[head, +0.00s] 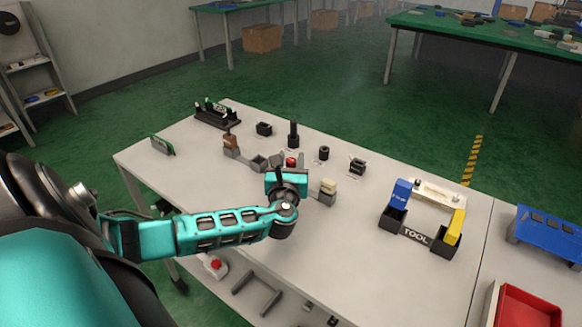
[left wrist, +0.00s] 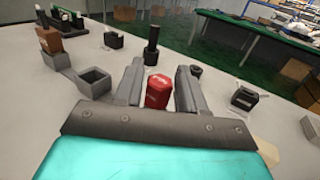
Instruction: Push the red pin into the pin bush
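The red pin (head: 291,161) shows just beyond my left gripper in the head view. In the left wrist view the red pin (left wrist: 157,91) stands between the two grey fingers of my left gripper (left wrist: 160,80). The fingers are apart, one on each side of it, with no clear grip on it. My left gripper (head: 288,168) is low over the middle of the table. The lower part of the pin is hidden by the gripper body, so I cannot tell how it sits in a bush. My right gripper is not in view.
A tall black post (head: 293,134), a short black cylinder (head: 324,153) and a black block (head: 358,166) stand beyond the gripper. A grey fixture with a brown block (head: 230,141) is left. A tool holder (head: 415,236) is right.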

